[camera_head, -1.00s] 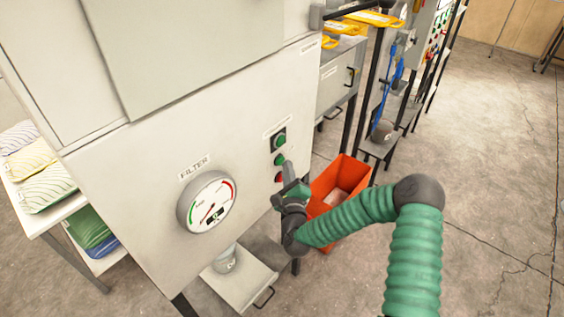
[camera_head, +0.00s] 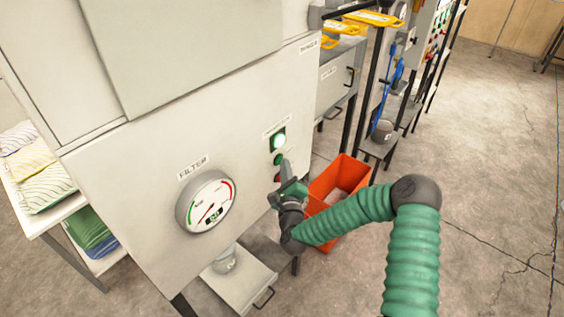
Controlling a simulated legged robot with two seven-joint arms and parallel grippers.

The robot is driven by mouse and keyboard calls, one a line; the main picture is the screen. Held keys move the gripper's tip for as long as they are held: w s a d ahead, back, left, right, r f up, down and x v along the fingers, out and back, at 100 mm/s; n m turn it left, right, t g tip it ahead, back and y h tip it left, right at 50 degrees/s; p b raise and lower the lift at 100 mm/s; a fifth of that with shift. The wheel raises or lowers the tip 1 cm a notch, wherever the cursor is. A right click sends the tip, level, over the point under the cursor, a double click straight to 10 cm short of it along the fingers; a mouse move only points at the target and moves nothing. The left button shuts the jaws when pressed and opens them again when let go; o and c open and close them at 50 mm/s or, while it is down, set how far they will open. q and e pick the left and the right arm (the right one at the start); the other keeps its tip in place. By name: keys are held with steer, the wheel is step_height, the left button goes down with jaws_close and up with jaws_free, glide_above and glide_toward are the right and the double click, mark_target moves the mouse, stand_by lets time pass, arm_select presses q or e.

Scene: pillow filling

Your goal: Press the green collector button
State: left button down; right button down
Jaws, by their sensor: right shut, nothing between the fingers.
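The machine panel (camera_head: 130,180) carries a column of controls under a small label. At the top is a square lamp (camera_head: 278,141), glowing bright whitish green. Below it is the green button (camera_head: 278,160), and below that a red button (camera_head: 277,178), partly covered by my gripper. My right gripper (camera_head: 285,163) is shut and empty, its tips just right of the green button. I cannot tell whether they touch it. My left gripper is not in view.
A round gauge (camera_head: 207,202) labelled FILTER is left of the controls. An orange bin (camera_head: 350,176) stands on the floor behind my right arm. A grey drawer or tray (camera_head: 240,283) juts out below the panel. Open floor lies to the right.

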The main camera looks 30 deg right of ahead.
steer(key=shift+s, duration=0.1)
steer(key=shift+s+d, duration=0.45)
steer(key=shift+s, duration=0.25)
steer(key=s, duration=0.1)
steer(key=s+d, duration=0.1)
steer(key=s, duration=0.1)
steer(key=s+d, duration=0.1)
steer(key=shift+s+p, duration=0.3)
steer(key=shift+s, duration=0.05)
stand_by(0.5)
